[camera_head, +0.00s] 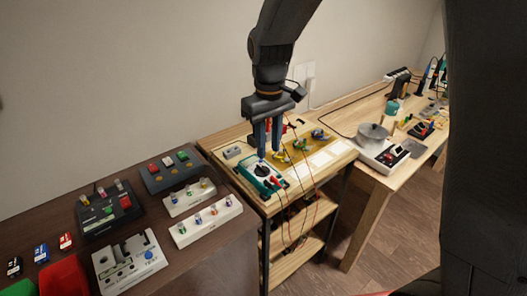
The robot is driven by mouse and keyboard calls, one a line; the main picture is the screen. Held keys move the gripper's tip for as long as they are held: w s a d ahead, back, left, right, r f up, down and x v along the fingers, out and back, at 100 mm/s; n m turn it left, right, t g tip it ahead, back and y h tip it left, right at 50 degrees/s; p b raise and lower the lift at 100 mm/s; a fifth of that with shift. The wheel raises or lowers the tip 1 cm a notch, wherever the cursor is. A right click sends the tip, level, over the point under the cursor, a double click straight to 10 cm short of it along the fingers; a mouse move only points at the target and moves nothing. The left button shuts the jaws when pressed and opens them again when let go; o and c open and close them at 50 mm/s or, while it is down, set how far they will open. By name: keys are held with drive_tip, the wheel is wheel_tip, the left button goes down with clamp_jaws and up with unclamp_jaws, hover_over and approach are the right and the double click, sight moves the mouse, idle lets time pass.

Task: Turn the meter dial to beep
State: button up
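The meter (257,177) is a teal-edged device lying on the light wooden shelf unit (327,167), near its front left. Its dial is too small, and partly covered, to read where it points. My gripper (268,154) points down just above the meter's right upper part. Its two blue-grey fingers look parallel with a narrow gap. I cannot tell whether they touch the dial or hold anything. Red and dark leads (313,185) run from around the meter and hang over the shelf's front.
A dark table (205,262) at left holds several switch boxes (171,172) and white racks of small knobs (206,220). A workbench (370,110) at right carries a hot plate with a pot (373,135) and tools.

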sight(263, 168)
drive_tip(key=shift+w+a+r, duration=0.2)
drive_tip(key=shift+w+a, duration=0.2)
drive_tip(key=shift+a, duration=0.35)
wheel_tip(263, 168, down, 7)
drive_tip(key=shift+f+p, duration=0.2)
drive_tip(key=shift+p, duration=0.95)
clamp_jaws()
